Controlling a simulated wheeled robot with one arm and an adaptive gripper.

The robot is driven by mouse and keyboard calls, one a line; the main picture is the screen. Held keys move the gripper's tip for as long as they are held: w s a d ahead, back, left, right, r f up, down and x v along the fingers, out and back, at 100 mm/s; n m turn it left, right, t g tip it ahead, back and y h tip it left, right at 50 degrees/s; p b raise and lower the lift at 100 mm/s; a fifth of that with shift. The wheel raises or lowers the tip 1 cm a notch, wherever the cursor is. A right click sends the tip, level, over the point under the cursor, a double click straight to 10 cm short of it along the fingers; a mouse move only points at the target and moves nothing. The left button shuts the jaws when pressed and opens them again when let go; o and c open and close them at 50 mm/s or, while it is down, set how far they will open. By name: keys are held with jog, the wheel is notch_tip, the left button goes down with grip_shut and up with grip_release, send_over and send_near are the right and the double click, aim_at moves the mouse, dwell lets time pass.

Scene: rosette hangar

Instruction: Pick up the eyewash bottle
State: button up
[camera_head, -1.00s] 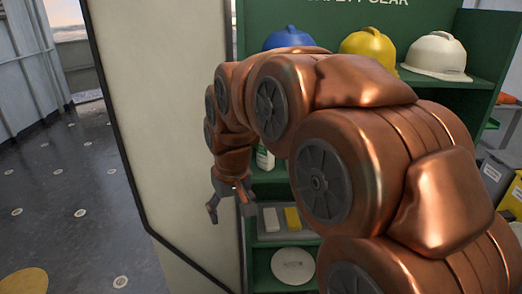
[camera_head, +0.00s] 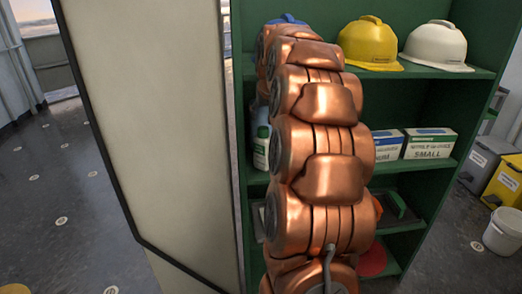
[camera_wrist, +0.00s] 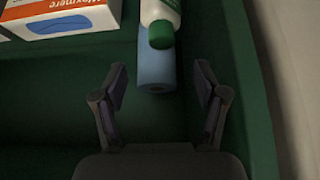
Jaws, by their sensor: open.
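The eyewash bottle (camera_head: 261,147), white with a green label, stands on the middle shelf of the green cabinet, partly hidden by my arm in the head view. In the wrist view, which looks upside down, the white bottle (camera_wrist: 160,10) shows at the top edge with its green cap, beyond my fingertips. My gripper (camera_wrist: 161,82) is open and empty, its two fingers spread either side of the line to the bottle. In the head view my gripper is hidden behind my arm.
A blue roll (camera_wrist: 154,68) is close by the bottle, partly covered by it. An orange-and-white box (camera_wrist: 65,18) lies to one side in the wrist view. Glove boxes (camera_head: 430,143) share the shelf; helmets (camera_head: 369,42) sit above. A pale panel (camera_head: 150,120) borders the cabinet's left.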

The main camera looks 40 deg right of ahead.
aim_at(264, 129)
jog(key=p+x, duration=0.3)
jog(key=x, duration=0.7)
jog(key=shift+w+f+p, duration=0.2)
jog(key=shift+f+p, duration=0.05)
jog(key=shift+p, duration=0.05)
grip_shut()
dwell(0.5)
